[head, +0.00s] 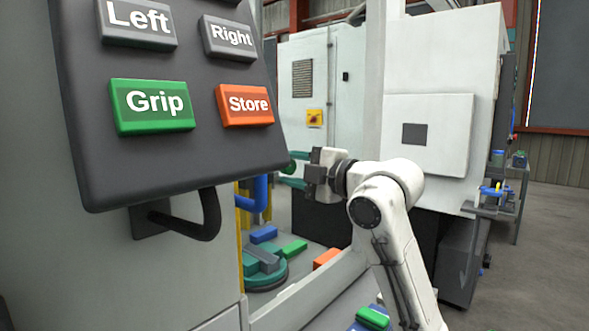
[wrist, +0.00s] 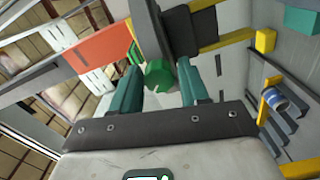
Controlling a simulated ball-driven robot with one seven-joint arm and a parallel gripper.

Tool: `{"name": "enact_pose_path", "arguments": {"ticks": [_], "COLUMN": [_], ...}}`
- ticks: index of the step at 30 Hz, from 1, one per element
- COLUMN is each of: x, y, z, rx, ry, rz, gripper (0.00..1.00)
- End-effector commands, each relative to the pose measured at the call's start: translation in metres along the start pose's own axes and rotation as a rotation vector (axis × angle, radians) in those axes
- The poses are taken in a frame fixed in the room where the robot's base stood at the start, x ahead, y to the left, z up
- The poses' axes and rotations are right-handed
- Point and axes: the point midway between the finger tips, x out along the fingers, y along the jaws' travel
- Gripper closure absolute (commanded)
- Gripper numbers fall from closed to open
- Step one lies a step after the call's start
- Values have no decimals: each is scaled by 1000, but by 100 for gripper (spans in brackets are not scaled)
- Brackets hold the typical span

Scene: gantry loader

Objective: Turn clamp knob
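The clamp knob (wrist: 159,75) is green and faceted, and shows in the wrist view at the end of a dark grey round part (wrist: 150,30). My gripper (wrist: 158,70) has two teal fingers, one on each side of the knob. The fingers are apart, with visible gaps to the knob in this view. In the head view, my gripper (head: 289,169) points left beside the panel's edge. Something green and round shows at its fingertips there, small and partly hidden. I cannot tell how deep the knob sits between the fingers.
A dark button panel (head: 170,150) with Left, Right, Grip and Store buttons stands close on the left. A teal round fixture (head: 268,277) with grey blocks lies below my gripper. A white cabinet (head: 440,85) stands behind my arm. Yellow bars (wrist: 265,100) flank the wrist view's right side.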

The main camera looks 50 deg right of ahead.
Motion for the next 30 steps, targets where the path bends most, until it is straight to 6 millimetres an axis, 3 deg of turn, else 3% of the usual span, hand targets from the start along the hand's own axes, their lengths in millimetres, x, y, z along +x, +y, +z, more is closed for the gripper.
{"name": "enact_pose_path", "arguments": {"ticks": [5, 14, 30], "x": [0, -4, -93], "y": [0, 1, 0], "z": [0, 1, 1], "rx": [1, 2, 2], "ry": [0, -1, -1], "rz": [1, 2, 3], "gripper": [39, 39, 39]}}
